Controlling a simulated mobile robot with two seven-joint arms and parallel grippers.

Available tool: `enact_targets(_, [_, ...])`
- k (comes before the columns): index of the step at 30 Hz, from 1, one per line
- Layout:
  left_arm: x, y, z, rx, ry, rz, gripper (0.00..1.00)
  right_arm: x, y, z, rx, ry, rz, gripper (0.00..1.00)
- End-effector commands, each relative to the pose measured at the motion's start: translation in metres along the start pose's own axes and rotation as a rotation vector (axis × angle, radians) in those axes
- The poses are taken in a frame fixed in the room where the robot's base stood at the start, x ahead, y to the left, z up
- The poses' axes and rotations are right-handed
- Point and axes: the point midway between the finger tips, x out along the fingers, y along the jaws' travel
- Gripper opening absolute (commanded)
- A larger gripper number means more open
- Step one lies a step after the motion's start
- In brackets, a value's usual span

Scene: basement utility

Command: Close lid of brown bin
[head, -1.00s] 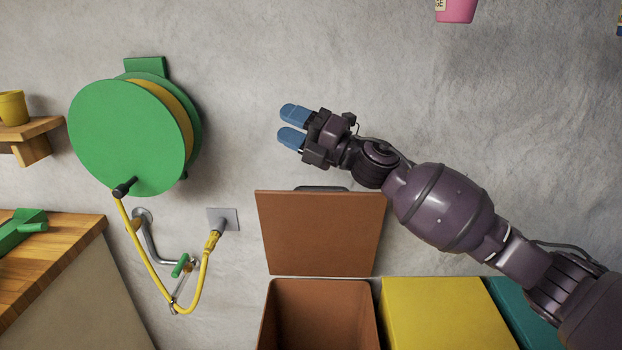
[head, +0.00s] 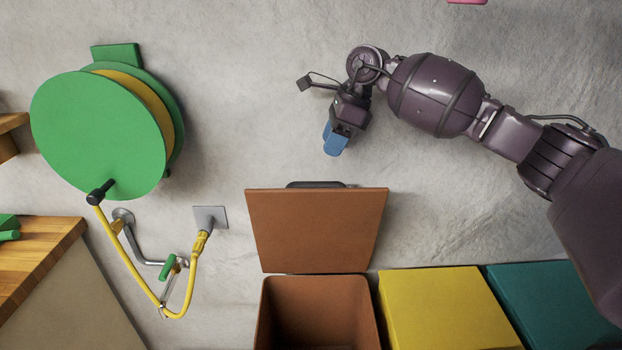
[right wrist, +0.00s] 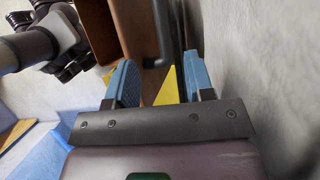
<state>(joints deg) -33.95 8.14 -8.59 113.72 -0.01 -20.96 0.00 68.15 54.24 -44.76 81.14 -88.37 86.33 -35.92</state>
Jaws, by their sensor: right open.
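The brown bin (head: 318,312) stands open at the bottom of the head view, and its dark inside shows. Its brown lid (head: 316,229) stands raised behind the opening, near the wall, with a dark grey handle (head: 316,184) along its top edge. My right gripper (head: 334,143) is above the lid's top edge, apart from it, with its blue fingers pointing down. In the right wrist view its two fingers (right wrist: 160,85) are spread with nothing held between them; brown surfaces of the bin (right wrist: 98,32) show beyond. My left gripper is not seen in the head view.
A yellow-lidded bin (head: 446,308) and a teal-lidded bin (head: 551,303) stand right of the brown bin. A green hose reel (head: 97,135) with a yellow hose (head: 128,266) hangs at left. A wooden counter (head: 38,262) is at lower left. Bare wall lies close behind.

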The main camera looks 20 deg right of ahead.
Motion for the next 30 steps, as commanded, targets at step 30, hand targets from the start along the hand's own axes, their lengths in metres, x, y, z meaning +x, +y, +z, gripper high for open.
enact_targets(30, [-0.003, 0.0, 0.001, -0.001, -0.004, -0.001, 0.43, 0.108, 0.001, 0.002, -0.009, -0.006, 0.001, 0.48])
